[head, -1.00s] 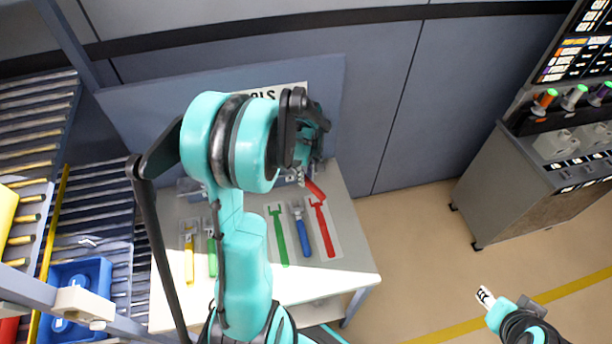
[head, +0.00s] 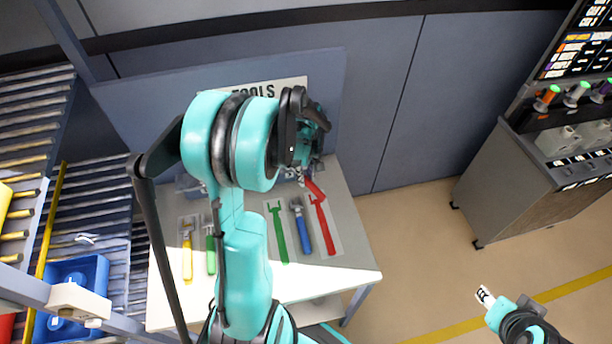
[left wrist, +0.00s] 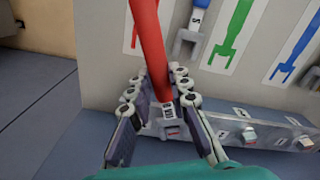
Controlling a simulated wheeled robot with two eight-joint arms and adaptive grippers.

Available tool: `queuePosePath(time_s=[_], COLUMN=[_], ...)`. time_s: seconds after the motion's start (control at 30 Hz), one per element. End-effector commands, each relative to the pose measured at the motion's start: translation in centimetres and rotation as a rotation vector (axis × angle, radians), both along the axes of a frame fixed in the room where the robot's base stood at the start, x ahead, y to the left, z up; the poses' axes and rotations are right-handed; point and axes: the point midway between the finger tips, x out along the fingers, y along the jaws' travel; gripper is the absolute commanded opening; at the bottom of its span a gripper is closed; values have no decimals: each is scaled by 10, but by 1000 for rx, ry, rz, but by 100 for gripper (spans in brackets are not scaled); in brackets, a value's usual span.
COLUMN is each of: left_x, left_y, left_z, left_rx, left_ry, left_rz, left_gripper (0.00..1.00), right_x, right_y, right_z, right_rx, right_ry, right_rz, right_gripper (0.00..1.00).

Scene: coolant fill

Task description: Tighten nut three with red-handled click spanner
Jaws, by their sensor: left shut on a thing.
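My left gripper (head: 304,170) is over the back part of the tool table. In the left wrist view its fingers (left wrist: 156,82) are closed around a red handle (left wrist: 148,40), which runs up and out of the picture. In the head view a short red piece (head: 314,188) shows just below the gripper. Nut three cannot be made out in either view. My right gripper (head: 485,296) is at the lower right, far from the table, too small to read.
The table (head: 354,262) also holds green (head: 278,234), blue (head: 301,228) and yellow (head: 187,252) tools. A grey rail (left wrist: 268,128) with small labelled blocks runs along the back edge. A roller rack with a blue bin (head: 92,273) stands left. A grey cabinet (head: 505,185) stands right, with open floor between.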

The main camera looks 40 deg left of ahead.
Motion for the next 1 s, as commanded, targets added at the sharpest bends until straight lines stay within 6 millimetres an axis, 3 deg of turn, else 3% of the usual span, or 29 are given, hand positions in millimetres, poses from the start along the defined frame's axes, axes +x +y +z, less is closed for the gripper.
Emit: queuePosePath(time_s=[1.0], left_x=[-16], left_y=[6], left_z=[0], left_rx=[0], left_ry=[0], left_rz=[-170], left_gripper=[0], right_x=[0], right_y=[0], right_z=[-5], right_rx=[0], right_ry=[0], right_rz=[0], right_gripper=[40])
